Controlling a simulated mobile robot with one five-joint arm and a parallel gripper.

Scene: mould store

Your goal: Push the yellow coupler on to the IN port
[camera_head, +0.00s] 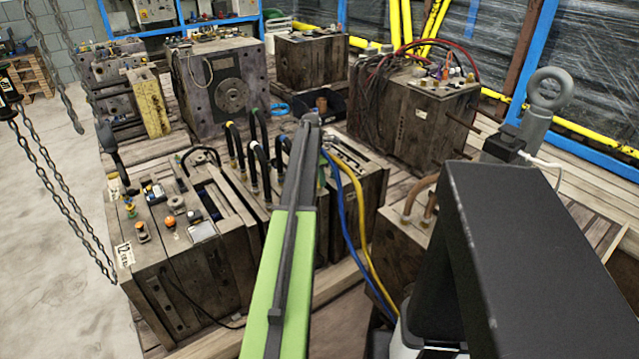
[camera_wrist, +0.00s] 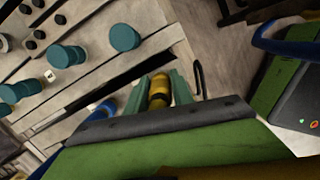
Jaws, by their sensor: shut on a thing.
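The yellow coupler (camera_wrist: 158,91) shows in the wrist view between the two green fingers of my gripper (camera_wrist: 162,88), which is shut on it. A yellow hose (camera_head: 360,205) and a blue hose (camera_head: 345,205) hang from near the far end of my arm in the head view. The coupler and fingertips cannot be made out there, behind my arm. A blue fitting (camera_wrist: 101,109) shows left of the fingers in the wrist view. I cannot pick out the IN port or its label, nor tell whether the coupler touches a port.
Several teal round caps (camera_wrist: 125,38) stand on the plate left of my gripper. A mould with black curved hoses (camera_head: 254,160) stands by my arm. Another mould (camera_head: 180,250) is at left, and one with red hoses (camera_head: 425,115) is behind. A chain (camera_head: 60,190) hangs at far left.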

